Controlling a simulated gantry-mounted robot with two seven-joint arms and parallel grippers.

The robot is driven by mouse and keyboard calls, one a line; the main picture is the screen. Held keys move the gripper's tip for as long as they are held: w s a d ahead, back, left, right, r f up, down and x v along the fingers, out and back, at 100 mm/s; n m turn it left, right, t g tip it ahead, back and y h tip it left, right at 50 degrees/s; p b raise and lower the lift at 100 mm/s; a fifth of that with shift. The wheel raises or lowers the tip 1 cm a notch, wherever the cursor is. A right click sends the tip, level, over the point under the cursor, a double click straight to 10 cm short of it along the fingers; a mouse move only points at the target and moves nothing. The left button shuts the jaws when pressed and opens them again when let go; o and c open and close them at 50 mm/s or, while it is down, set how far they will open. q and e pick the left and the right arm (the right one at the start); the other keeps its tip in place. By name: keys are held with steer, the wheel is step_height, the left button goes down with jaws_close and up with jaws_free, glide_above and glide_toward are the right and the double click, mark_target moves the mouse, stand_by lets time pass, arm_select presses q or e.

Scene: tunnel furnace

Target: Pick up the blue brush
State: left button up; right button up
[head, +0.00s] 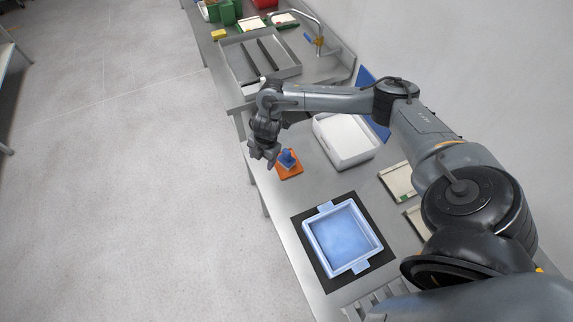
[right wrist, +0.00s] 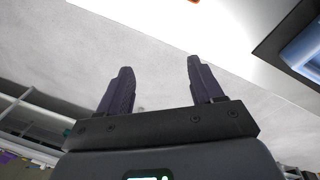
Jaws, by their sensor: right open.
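A small blue object that looks like the blue brush (head: 287,157) sits on an orange pad (head: 291,172) near the table's front edge. My right gripper (head: 264,154) is just left of it in the head view, by the table edge, and seems apart from it. In the right wrist view the two dark fingers of this gripper (right wrist: 160,85) are spread with nothing between them. The brush does not show in that view; only a sliver of orange shows at its top edge. My left gripper is not in view.
A light blue tray (head: 308,235) lies on a black mat (head: 318,272) nearer on the table. A white bin (head: 347,161) stands behind the orange pad. A sink (head: 232,62), tap and several items are farther along. Open floor lies left of the table.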

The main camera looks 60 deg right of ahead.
steer(key=m+g+b, duration=0.1)
steer(key=m+g, duration=0.1)
glide_toward(286, 151)
steer(key=a, duration=0.2)
steer(key=f+b, duration=0.1)
steer(key=f, duration=0.1)
steer(key=d+f+b, duration=0.1)
steer(key=f, duration=0.1)
steer(key=shift+s+d+f+b, duration=0.1)
steer(key=shift+s+f+b, duration=0.05)
steer(key=shift+s+b, duration=0.15)
steer(key=shift+f+b, duration=0.3)
steer(key=shift+f, duration=0.3)
steer(key=shift+w+d+f, duration=0.15)
steer(key=shift+f, duration=2.45)
jaws_close()
